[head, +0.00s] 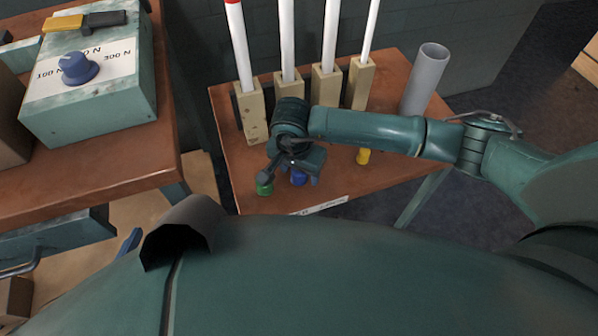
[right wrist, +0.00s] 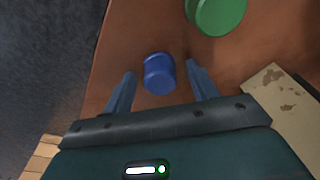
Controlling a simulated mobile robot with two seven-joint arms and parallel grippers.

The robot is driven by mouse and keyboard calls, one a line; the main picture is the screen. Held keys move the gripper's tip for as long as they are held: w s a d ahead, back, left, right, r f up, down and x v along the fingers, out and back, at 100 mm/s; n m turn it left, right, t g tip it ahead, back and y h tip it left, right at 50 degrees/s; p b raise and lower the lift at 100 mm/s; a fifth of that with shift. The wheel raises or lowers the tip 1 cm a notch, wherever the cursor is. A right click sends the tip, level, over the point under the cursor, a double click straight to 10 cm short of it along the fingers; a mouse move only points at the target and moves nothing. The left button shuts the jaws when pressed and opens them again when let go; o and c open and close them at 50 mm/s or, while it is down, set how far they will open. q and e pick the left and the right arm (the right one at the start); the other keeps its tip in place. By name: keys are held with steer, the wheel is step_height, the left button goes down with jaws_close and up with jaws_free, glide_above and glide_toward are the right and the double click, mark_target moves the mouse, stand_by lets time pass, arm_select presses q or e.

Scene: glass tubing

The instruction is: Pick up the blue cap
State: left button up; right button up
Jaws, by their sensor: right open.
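The blue cap (head: 299,178) stands near the front of the brown table, partly hidden by my right gripper (head: 290,170) in the head view. In the right wrist view the blue cap (right wrist: 159,73) lies between and slightly beyond the fingertips of my right gripper (right wrist: 160,75). The two fingers are apart, one on each side of the cap, with gaps visible. The gripper is open and empty. My left gripper does not show in either view.
A green cap (head: 264,184) stands close by on the left, and a yellow cap (head: 363,156) on the right. Wooden blocks (head: 325,86) holding white tubes and a grey cylinder (head: 425,78) stand behind. A control box (head: 92,80) sits on the left bench.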

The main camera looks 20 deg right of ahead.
steer(key=c, duration=1)
steer(key=shift+r, duration=0.15)
steer(key=shift+c, duration=0.2)
step_height(320, 180, up, 10)
steer(key=shift+f+p, duration=0.1)
steer(key=shift+p, duration=0.5)
